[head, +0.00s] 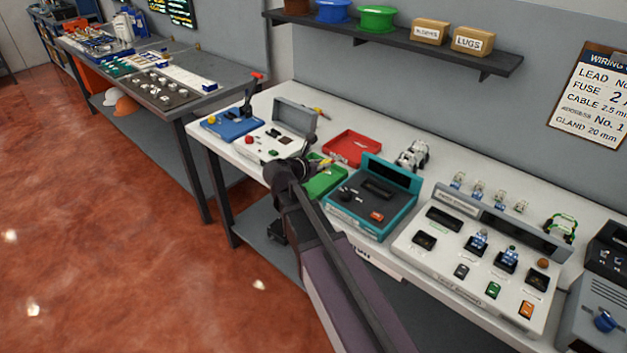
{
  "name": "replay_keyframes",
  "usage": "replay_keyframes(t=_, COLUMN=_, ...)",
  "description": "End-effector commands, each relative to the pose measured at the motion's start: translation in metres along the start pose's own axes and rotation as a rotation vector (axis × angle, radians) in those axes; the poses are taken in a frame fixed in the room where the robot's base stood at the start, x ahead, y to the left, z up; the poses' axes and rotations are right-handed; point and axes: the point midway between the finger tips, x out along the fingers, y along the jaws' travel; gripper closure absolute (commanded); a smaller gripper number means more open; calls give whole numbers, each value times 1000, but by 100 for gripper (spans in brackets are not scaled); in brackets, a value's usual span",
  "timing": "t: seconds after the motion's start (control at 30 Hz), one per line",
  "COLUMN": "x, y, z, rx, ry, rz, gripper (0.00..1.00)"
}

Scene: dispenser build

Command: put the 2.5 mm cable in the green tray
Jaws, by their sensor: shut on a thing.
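The green tray (326,184) lies on the white bench, partly hidden behind my arm. My gripper (312,166) is at the tray's far left corner, mostly hidden by my own wrist. It is shut on a small yellow thing (325,163), which shows just over the tray's far edge. I cannot tell whether this is the 2.5 mm cable, or whether it touches the tray. A green and black looped bundle (561,226) stands at the right, behind the large panel. I cannot read its size.
A red tray (352,147) lies behind the green tray. A teal case (373,199) stands close on its right and a grey-white case (284,134) on its left. A large white panel (478,252) fills the bench further right. A shelf (395,45) overhangs the back.

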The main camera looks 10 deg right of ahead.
Motion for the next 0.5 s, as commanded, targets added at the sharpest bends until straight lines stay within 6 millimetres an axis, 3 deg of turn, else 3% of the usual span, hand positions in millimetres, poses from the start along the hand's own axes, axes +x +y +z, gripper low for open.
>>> replay_keyframes(t=0.03, x=9, y=18, z=1, rx=0, ry=0, rz=0, gripper=100)
replay_keyframes(t=0.2, x=26, y=53, z=5, rx=-1, ry=-1, rz=2, gripper=100)
replay_keyframes(t=0.5, x=40, y=81, z=8, rx=-1, ry=-1, rz=3, gripper=100)
